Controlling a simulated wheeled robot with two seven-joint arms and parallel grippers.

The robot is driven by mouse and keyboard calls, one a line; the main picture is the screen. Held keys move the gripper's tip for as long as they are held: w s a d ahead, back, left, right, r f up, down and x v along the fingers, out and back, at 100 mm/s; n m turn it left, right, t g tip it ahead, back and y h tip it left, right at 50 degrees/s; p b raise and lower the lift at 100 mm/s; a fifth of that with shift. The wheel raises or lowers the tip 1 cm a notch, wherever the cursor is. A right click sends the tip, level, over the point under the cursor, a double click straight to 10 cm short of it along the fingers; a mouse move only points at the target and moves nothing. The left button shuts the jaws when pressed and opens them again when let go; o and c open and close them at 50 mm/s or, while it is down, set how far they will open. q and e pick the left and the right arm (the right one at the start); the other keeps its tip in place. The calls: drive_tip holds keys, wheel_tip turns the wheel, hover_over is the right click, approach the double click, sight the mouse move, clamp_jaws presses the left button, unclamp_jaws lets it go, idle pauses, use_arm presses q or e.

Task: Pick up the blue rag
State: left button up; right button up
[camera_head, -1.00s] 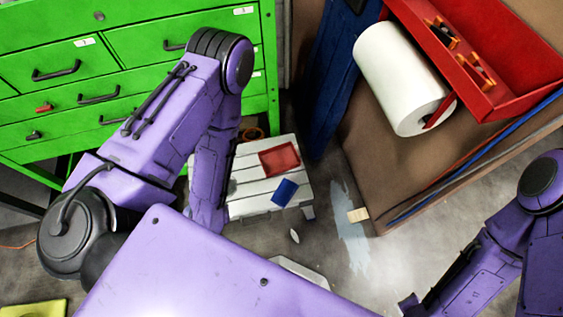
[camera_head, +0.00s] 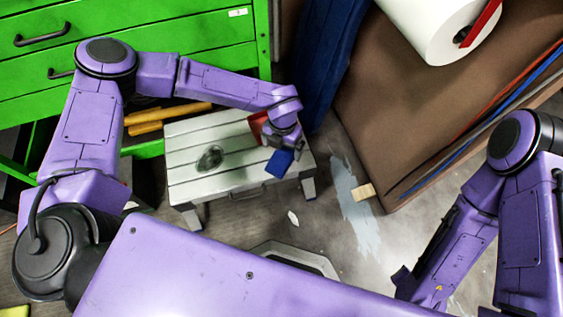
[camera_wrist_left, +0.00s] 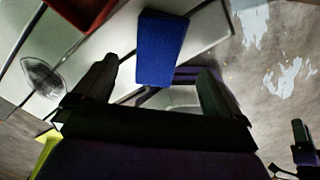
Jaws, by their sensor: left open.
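The blue rag (camera_head: 279,163) is a small flat blue rectangle at the right edge of a low grey slatted stool (camera_head: 205,132). In the left wrist view the rag (camera_wrist_left: 161,48) lies ahead of my fingers, between their lines. My left gripper (camera_head: 288,146) is over the stool's right end, close to the rag, and partly hides a red tray (camera_head: 257,127). In the left wrist view my left gripper (camera_wrist_left: 155,85) is open with nothing between its fingers. My right arm is at the right; whether its gripper is open cannot be made out.
A clear oval object (camera_head: 210,158) sits on the stool, left of the rag. The red tray's edge (camera_wrist_left: 84,12) shows at the upper left of the wrist view. Green drawers (camera_head: 190,33) stand behind, and a brown board with a white roll (camera_head: 437,28) stands at right.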

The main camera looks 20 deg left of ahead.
sight(281, 158)
use_arm(q)
wheel_tip(281, 158, down, 6)
drive_tip(key=shift+s+a+r+b, duration=0.1)
drive_tip(key=shift+s+a+b, duration=0.05)
drive_tip(key=shift+b, duration=0.6)
drive_tip(key=shift+r, duration=0.1)
drive_tip(key=shift+c, duration=0.9)
drive_tip(key=c, duration=1)
drive_tip(key=shift+c, duration=0.2)
wheel_tip(281, 158, up, 10)
drive_tip(key=p, duration=0.2)
drive_tip(key=shift+p, duration=0.3)
